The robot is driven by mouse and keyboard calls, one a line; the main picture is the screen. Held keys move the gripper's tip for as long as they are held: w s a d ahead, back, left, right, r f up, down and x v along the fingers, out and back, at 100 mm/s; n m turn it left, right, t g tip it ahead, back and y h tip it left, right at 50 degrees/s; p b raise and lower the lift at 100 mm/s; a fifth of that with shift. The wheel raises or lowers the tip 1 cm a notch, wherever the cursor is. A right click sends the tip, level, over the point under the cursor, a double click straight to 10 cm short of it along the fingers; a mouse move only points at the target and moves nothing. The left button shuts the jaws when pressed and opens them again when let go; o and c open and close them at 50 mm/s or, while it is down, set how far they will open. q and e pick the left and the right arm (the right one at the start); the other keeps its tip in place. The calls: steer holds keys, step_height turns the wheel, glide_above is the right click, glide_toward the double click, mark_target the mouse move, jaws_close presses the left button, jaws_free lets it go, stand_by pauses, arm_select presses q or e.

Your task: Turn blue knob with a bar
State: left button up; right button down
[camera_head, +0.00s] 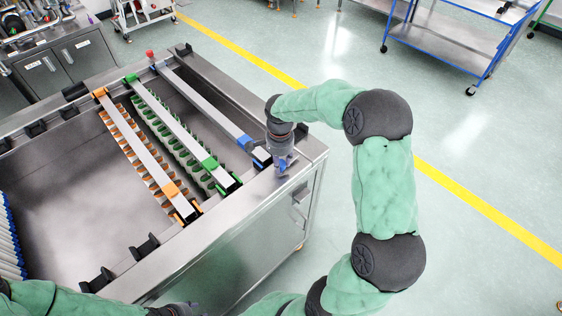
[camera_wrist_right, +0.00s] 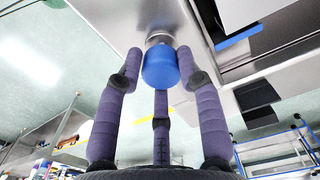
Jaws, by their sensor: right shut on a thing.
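The blue knob (camera_wrist_right: 160,68) shows in the right wrist view on a short metal stem under a steel surface. Fingers of my right gripper (camera_wrist_right: 160,58) stand around it, shut on it.
A bar with green ends (camera_head: 170,122) and one with orange ends (camera_head: 138,143) lie parallel across the basin, with rows of holders beneath. The steel rim (camera_head: 215,225) borders the basin. A blue-framed cart (camera_head: 450,45) stands far right. The floor right of the machine is clear.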

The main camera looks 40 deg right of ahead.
steer(key=c, duration=0.9)
jaws_free()
steer(key=shift+s+a+f, duration=0.15)
steer(key=shift+a+f, duration=0.2)
steer(key=shift+a, duration=0.05)
steer(key=shift+c, duration=0.2)
steer(key=shift+o, duration=0.5)
steer(key=shift+w+a+r, duration=0.15)
steer(key=shift+w, duration=0.05)
steer(key=shift+d+r, duration=0.3)
step_height(320, 180, up, 12)
steer(key=shift+a+f, duration=0.15)
steer(key=shift+f, duration=0.1)
